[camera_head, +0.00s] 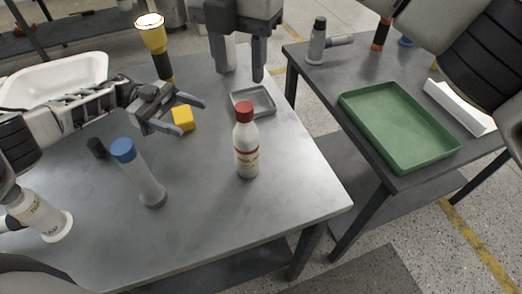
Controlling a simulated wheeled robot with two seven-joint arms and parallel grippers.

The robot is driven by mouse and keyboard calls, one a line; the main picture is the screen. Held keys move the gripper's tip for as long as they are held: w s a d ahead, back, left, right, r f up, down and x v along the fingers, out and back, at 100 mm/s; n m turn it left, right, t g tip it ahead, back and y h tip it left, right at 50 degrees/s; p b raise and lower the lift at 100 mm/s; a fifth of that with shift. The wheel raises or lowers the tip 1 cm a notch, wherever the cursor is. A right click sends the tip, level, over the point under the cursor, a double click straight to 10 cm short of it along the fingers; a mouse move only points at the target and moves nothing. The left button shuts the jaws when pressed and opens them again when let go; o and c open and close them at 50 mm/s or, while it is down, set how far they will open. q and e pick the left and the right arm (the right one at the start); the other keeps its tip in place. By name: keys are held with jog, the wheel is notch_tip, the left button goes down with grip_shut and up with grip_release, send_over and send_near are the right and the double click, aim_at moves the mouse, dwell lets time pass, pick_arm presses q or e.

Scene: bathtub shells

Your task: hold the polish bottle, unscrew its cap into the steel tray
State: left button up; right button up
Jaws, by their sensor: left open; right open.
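The polish bottle (246,153), white with a label, stands upright on the grey table. Its red cap (244,111) is on top. The small steel tray (241,102) lies behind the bottle and looks empty; the cap hides part of it. My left gripper (191,116) comes in from the left, open, its fingers pointing right, left of the bottle and apart from it. My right gripper (239,76) hangs from the top, open and empty, fingers down, behind the bottle near the tray's far side.
A yellow block (183,118) sits beside my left gripper. A blue-capped bottle (138,172), a black cylinder (96,148), a white container (40,215), a white basin (60,72) and a yellow flashlight (152,38) share the table. A green tray (400,122) lies on the right table.

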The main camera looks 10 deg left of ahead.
aim_at(247, 135)
pick_arm(q)
jog(key=s+d, duration=0.1)
jog(key=d, duration=0.9)
jog(key=s+d, duration=0.1)
jog(key=d, duration=0.3)
jog(key=shift+s+d+r, duration=0.1)
jog(key=shift+s+d, duration=0.2)
jog(key=shift+d, duration=0.1)
pick_arm(e)
jog(key=shift+w+d, duration=0.1)
jog(key=shift+d, duration=0.05)
pick_arm(q)
grip_shut()
pick_arm(e)
jog(key=m, duration=1.3)
jog(key=shift+f+m, duration=0.4)
jog(key=shift+f, duration=3.6)
